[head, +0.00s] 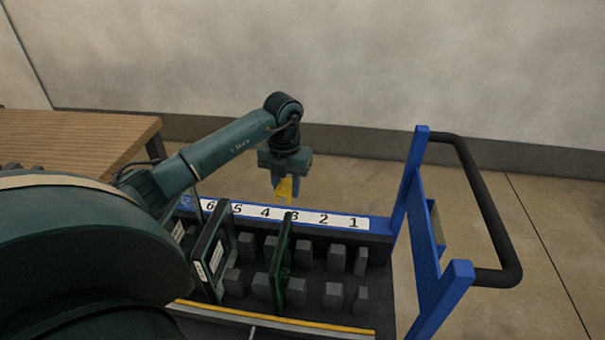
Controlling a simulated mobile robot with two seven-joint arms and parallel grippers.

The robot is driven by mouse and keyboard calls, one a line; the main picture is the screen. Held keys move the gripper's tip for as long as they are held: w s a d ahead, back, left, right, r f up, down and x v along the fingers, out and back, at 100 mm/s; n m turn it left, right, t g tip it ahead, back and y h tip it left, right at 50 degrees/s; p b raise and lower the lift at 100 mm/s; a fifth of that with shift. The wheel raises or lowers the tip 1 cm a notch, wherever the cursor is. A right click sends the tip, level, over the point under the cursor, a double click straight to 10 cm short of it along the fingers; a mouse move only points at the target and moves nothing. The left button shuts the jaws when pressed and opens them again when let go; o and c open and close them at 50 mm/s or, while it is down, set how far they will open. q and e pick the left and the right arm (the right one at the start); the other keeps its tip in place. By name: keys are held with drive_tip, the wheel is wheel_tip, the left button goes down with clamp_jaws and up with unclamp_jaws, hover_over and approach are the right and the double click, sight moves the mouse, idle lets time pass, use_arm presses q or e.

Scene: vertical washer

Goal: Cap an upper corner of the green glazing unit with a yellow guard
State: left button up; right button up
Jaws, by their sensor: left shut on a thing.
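The green glazing unit (282,262) stands upright and edge-on in the rack, near the number 3 on the label strip. My left gripper (285,188) is shut on a yellow guard (282,190). It holds the guard just above and behind the unit's upper far corner. A small gap shows between the guard and the unit's top. The gripper's fingers partly hide the guard. My right gripper is not in view.
The rack cart has a blue rail with a numbered strip (335,220), grey slot blocks (333,295) and a blue end frame with a black handle (490,220). Dark-framed panels (211,250) stand left of the green unit. A wooden table (80,140) is at the left.

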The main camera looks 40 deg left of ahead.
sight(288, 216)
use_arm(q)
drive_tip(key=shift+w+a+f+n, duration=0.25)
drive_tip(key=shift+w+a+n, duration=0.25)
drive_tip(key=shift+n, duration=0.3)
drive_tip(key=shift+f+b, duration=0.8)
drive_tip(key=shift+b, duration=0.05)
drive_tip(key=shift+f+b, duration=0.7)
drive_tip(key=shift+f, duration=0.15)
drive_tip(key=shift+f+b, duration=0.65)
drive_tip(key=shift+f, duration=0.1)
drive_tip(key=shift+f+b, duration=0.6)
drive_tip(key=shift+f, duration=0.1)
drive_tip(key=shift+f+b, duration=0.65)
drive_tip(key=shift+f, duration=0.35)
drive_tip(key=shift+f+b, duration=0.55)
drive_tip(key=shift+f, duration=0.5)
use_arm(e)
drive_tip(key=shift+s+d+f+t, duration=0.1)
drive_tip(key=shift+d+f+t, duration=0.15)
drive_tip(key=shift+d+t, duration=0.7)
